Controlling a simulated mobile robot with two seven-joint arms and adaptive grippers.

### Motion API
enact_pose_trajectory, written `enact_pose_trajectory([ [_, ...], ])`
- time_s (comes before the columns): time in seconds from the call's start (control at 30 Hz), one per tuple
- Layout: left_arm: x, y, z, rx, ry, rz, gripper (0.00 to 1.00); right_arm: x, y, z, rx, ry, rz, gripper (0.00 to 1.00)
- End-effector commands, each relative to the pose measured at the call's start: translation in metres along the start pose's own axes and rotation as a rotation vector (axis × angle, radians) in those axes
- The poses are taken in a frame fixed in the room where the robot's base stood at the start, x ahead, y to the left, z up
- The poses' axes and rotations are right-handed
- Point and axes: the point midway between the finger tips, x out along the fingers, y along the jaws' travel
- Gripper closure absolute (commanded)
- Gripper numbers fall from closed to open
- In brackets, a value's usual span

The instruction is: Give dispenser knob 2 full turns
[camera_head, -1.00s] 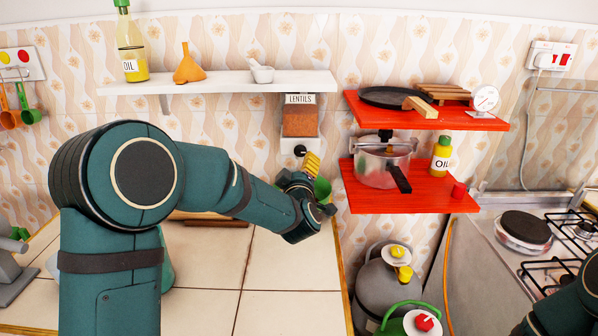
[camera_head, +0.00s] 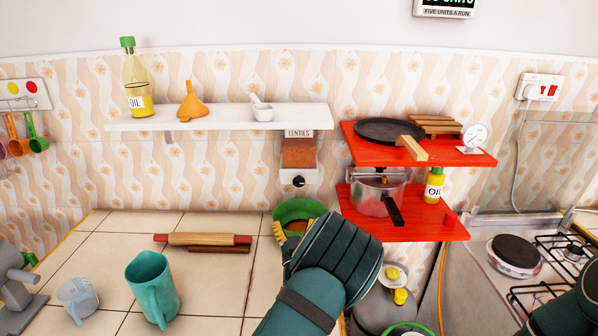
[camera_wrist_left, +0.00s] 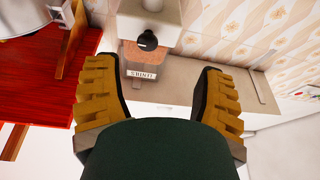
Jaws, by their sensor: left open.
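The lentils dispenser (camera_head: 299,152) hangs on the wall under the white shelf, its dark round knob (camera_head: 299,181) at the bottom front. The wrist view shows the dispenser upside down, with the knob (camera_wrist_left: 147,40) beyond and roughly between the fingertips, not touched. My left gripper (camera_wrist_left: 152,72) is open and empty, its two yellow ridged fingers wide apart. In the head view my left gripper (camera_head: 281,232) is below the knob. One yellow finger shows there and my forearm hides most of the rest. My right gripper is out of view.
A green bowl (camera_head: 298,207) with brown contents sits below the dispenser, partly hidden by my arm. Red shelves (camera_head: 420,225) with a pot (camera_head: 375,196) stand close on the right. A rolling pin (camera_head: 203,239) and a teal jug (camera_head: 152,286) are on the left counter.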

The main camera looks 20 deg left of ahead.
Motion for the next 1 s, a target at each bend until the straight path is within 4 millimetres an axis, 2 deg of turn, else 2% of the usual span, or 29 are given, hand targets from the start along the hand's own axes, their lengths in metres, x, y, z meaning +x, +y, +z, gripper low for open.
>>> enact_pose_trajectory([
  [0.1, 0.001, 0.008, -0.014, 0.070, 0.059, 0.049, 0.30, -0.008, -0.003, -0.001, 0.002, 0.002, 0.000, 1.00],
  [0.27, 0.005, 0.011, -0.018, 0.096, 0.086, 0.066, 0.30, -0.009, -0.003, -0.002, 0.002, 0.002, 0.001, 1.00],
  [0.37, 0.015, 0.011, -0.019, 0.095, 0.086, 0.064, 0.30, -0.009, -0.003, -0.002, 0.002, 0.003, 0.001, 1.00],
  [0.8, 0.098, 0.016, -0.025, 0.094, 0.086, 0.064, 0.30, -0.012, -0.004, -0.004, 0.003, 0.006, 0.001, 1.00],
  [1.0, 0.125, 0.018, -0.027, 0.094, 0.083, 0.064, 0.30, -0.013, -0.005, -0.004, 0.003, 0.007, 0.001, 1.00],
])
